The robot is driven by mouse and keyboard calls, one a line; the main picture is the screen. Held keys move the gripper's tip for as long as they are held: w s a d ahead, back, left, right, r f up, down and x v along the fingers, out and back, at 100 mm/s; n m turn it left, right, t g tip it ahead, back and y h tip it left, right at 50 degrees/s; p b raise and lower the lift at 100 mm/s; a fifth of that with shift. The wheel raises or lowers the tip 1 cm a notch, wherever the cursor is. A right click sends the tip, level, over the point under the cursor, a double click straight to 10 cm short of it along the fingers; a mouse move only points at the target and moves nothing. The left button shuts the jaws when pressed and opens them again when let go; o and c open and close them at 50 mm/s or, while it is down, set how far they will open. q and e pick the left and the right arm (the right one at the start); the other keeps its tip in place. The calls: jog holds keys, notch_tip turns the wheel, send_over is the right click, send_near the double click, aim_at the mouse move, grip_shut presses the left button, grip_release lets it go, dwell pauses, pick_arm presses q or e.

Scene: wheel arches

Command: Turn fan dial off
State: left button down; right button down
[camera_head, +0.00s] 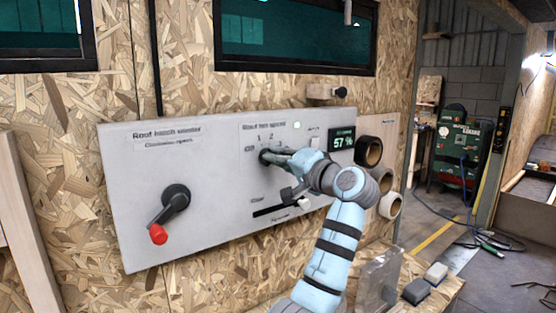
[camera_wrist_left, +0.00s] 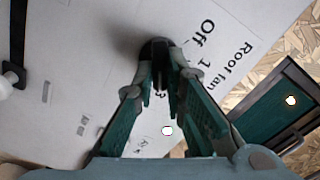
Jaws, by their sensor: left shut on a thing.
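The fan dial (camera_head: 264,157) is a small dark knob on the grey wall panel, under a "Roof fan speed" label with "Off", "1" and "2" beside it. In the left wrist view the black dial (camera_wrist_left: 158,47) sits between my fingertips, near the printed "Off" and "1". My left gripper (camera_head: 277,157) is shut on the dial, and its fingers also show in the wrist view (camera_wrist_left: 161,75). The fingers cover part of the knob, so I cannot tell which mark it points at. My right gripper is not in view.
The grey panel (camera_head: 125,190) also carries a black crank with a red knob (camera_head: 158,235), a slider (camera_head: 270,211) and a display reading 57 % (camera_head: 343,143). Rolls (camera_head: 369,151) hang at its right. Small blocks (camera_head: 417,291) lie on the bench below.

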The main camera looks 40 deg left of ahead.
pick_arm(q)
jog(key=shift+f+n, duration=0.1)
jog(key=shift+n, duration=0.3)
jog(key=n+b, duration=0.1)
jog(key=n, duration=0.6)
jog(key=n+b, duration=0.2)
jog(key=n, duration=0.6)
jog(key=s+n+b, duration=0.1)
jog(key=n, duration=0.7)
jog(key=shift+a+f, duration=0.1)
jog(key=shift+f, duration=0.05)
dwell(0.3)
jog(key=c, duration=1.6)
grip_release()
jog(key=shift+c, duration=0.2)
